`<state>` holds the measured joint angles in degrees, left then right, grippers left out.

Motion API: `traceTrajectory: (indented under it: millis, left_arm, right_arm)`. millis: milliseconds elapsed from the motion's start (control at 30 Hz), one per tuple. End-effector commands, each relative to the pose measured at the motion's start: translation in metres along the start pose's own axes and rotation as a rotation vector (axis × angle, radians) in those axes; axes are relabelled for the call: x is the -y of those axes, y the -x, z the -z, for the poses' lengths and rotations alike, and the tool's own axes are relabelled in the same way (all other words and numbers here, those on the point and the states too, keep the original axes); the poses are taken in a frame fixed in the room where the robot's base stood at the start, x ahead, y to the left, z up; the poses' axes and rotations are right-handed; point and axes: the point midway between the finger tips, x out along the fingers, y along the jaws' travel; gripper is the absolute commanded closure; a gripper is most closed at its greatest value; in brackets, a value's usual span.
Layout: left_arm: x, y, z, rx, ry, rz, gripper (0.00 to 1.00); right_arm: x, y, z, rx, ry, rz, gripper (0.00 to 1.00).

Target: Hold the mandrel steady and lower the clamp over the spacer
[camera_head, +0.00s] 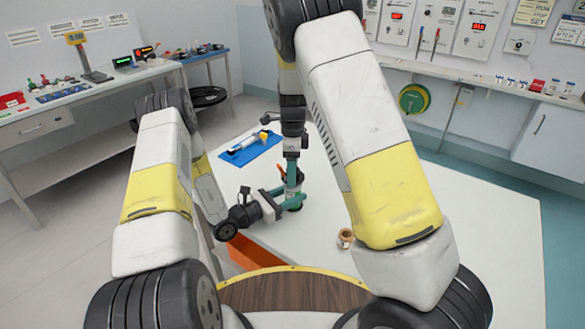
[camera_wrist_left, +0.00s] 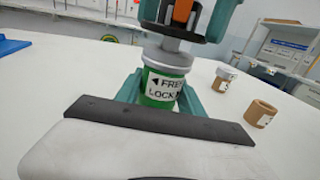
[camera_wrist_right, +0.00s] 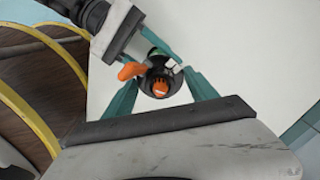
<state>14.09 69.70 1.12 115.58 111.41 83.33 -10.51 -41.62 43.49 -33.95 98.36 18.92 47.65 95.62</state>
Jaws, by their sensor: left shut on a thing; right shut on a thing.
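The mandrel's green base (camera_wrist_left: 160,88), marked FREE and LOCK, stands upright on the white table under a grey metal collar (camera_wrist_left: 168,62). My left gripper (camera_head: 283,205) is shut around this base, one finger on each side. The black clamp (camera_wrist_left: 172,32) is just above the collar, with a short grey section showing between them; its orange lever (camera_wrist_right: 130,71) and orange centre (camera_wrist_right: 161,86) show from above. My right gripper (camera_wrist_right: 160,82) points down and is shut on the clamp. No spacer is clearly identifiable on the mandrel; the clamp hides its top.
A hollow tan ring (camera_wrist_left: 260,113) and a tan cylinder with a pale band (camera_wrist_left: 221,78) stand on the table nearby. A blue tray (camera_head: 238,157) holding a tool lies behind the grippers. An orange bin (camera_head: 252,254) is at the front.

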Motion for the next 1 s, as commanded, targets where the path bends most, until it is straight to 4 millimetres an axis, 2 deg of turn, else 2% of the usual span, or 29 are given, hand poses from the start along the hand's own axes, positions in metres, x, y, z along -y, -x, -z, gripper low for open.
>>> traceTrajectory:
  millis: [567,600,700,1000]
  left_arm:
    - [0.000,0.000,0.000,0.001,0.000,0.000,1.00]
    - [0.000,0.000,0.000,0.001,0.000,0.000,1.00]
    - [0.000,0.000,0.000,0.001,0.000,0.000,1.00]
    - [0.000,0.000,0.000,0.001,0.000,0.000,1.00]
  right_arm:
    - [0.000,-0.014,0.000,0.000,0.001,0.000,0.82]
    - [0.000,-0.015,0.000,0.000,0.001,0.000,0.30]
    - [0.000,-0.014,0.000,0.000,0.001,0.000,0.10]
    - [0.000,-0.014,0.000,0.000,0.001,0.000,0.08]
